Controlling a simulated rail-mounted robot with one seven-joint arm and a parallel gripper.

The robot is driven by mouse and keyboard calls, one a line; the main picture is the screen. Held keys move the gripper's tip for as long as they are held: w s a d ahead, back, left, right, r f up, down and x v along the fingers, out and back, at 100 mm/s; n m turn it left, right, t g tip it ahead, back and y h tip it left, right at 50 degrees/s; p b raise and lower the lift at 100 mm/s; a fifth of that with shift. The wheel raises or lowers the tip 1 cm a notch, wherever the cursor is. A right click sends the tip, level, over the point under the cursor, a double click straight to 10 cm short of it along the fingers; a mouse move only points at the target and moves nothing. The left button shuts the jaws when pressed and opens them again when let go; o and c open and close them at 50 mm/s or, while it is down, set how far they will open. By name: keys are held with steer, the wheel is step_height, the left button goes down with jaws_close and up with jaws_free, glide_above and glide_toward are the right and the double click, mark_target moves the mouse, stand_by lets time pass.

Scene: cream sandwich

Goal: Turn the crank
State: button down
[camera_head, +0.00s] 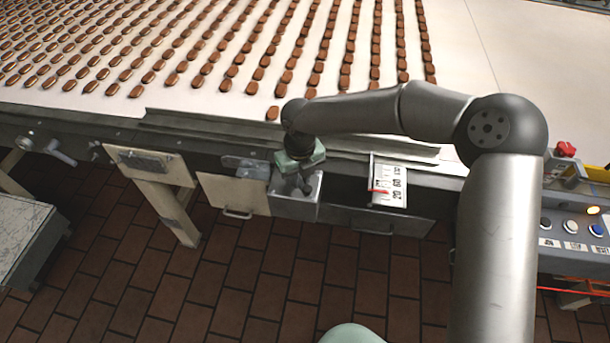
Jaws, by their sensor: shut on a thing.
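The crank (307,188) is a small dark handle on top of a grey metal box (296,208) at the conveyor's front edge. My gripper (302,176) points down from the end of my arm and is shut on the crank. Its greenish body and fingers hide much of the crank, so its exact angle is hard to tell. A white gauge plate (392,180) with black marks and a red pointer (379,191) stands to the right of the box.
The conveyor (505,45) carries rows of brown sandwich biscuits behind the crank. A button panel (575,243) and red knob (566,149) are at right. Another handle (58,152) is at far left. Open panels (234,195) hang beside the box. A grey table (28,232) stands lower left.

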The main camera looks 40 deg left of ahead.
mark_target(301, 183)
steer(key=c, duration=1.4)
jaws_free()
steer(key=shift+o, duration=0.2)
steer(key=shift+r, duration=0.15)
step_height(301, 183, up, 17)
steer(key=b, duration=0.2)
steer(key=shift+b, duration=0.35)
steer(key=shift+d+r, duration=0.1)
